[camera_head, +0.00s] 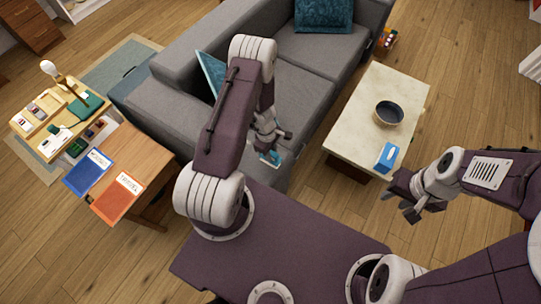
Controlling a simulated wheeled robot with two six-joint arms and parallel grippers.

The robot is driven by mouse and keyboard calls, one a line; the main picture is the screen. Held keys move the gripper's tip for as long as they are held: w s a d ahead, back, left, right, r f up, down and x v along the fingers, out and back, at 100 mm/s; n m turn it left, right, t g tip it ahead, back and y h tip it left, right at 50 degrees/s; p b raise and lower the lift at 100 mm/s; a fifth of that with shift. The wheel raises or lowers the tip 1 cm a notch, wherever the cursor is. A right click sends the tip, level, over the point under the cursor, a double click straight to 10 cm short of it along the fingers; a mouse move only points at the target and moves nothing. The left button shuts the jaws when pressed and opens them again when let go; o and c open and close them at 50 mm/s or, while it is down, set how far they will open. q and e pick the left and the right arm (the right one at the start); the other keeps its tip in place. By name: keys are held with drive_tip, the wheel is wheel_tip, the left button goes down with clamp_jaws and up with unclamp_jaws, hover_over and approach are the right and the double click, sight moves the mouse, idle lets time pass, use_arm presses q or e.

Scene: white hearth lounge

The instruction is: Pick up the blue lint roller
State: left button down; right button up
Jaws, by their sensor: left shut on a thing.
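My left gripper (268,146) hangs over the front edge of the grey sofa seat. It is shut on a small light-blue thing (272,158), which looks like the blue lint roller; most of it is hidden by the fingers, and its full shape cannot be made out. My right gripper (402,198) is at the right, in front of the pale coffee table, with its fingers apart and nothing between them.
The grey sofa (305,94) carries teal cushions. The pale coffee table (366,97) holds a dark bowl (389,113) and a blue-and-white packet (386,157). A wooden side table (140,153) at the left holds a blue book (87,171) and an orange book (117,199).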

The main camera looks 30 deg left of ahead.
use_arm(q)
drive_tip(key=s+d+r+b, duration=0.6)
drive_tip(key=s+d+r, duration=0.1)
drive_tip(key=d+r, duration=0.1)
drive_tip(key=shift+s+d+r, duration=0.2)
drive_tip(key=shift+s+d, duration=0.2)
drive_tip(key=shift+d, duration=0.05)
